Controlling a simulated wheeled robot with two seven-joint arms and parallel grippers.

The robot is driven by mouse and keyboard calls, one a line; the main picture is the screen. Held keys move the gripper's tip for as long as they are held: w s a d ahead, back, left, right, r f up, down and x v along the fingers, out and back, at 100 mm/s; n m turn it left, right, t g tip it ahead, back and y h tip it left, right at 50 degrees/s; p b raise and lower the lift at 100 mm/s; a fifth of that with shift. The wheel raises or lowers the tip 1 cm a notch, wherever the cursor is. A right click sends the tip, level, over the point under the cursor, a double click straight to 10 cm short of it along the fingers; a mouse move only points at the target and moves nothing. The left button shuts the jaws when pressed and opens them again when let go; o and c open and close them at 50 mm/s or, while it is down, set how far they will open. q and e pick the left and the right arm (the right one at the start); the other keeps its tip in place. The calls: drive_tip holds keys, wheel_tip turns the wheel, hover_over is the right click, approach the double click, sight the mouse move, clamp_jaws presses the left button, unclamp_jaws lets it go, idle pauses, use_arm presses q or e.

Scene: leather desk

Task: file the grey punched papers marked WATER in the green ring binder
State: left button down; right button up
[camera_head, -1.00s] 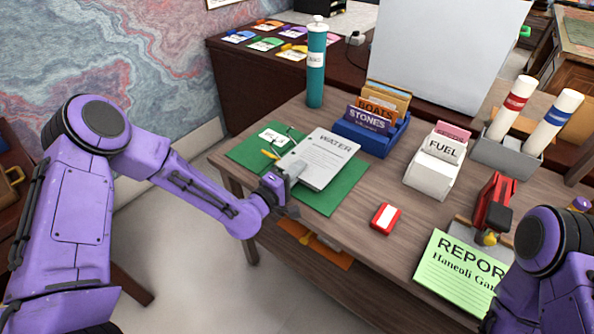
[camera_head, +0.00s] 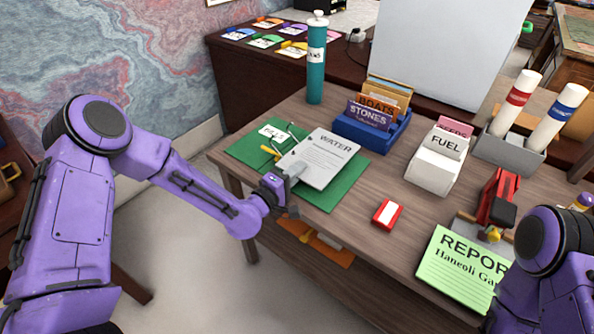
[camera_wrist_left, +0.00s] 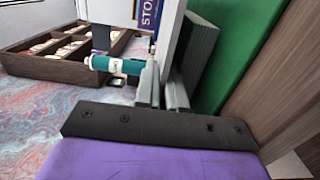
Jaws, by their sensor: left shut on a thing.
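The WATER papers (camera_head: 326,160) lie over the open green ring binder (camera_head: 342,194) near the desk's left edge in the head view. My left gripper (camera_head: 290,174) is shut on the near left edge of the papers. In the left wrist view its fingers (camera_wrist_left: 163,92) pinch the pale sheets, seen almost edge on, with the green cover (camera_wrist_left: 240,50) beside them.
A blue box of folders marked STONES and BOATS (camera_head: 373,130) stands behind the binder, by a teal bottle (camera_head: 316,75). A white FUEL holder (camera_head: 435,165), a red-and-white block (camera_head: 387,215), a red punch-like tool (camera_head: 497,200) and a green REPORT sheet (camera_head: 460,270) are to the right.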

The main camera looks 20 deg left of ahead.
use_arm(q)
drive_tip(key=shift+f, duration=0.15)
drive_tip(key=c, duration=1.1)
unclamp_jaws()
drive_tip(key=shift+s, duration=0.1)
drive_tip(key=shift+c, duration=0.2)
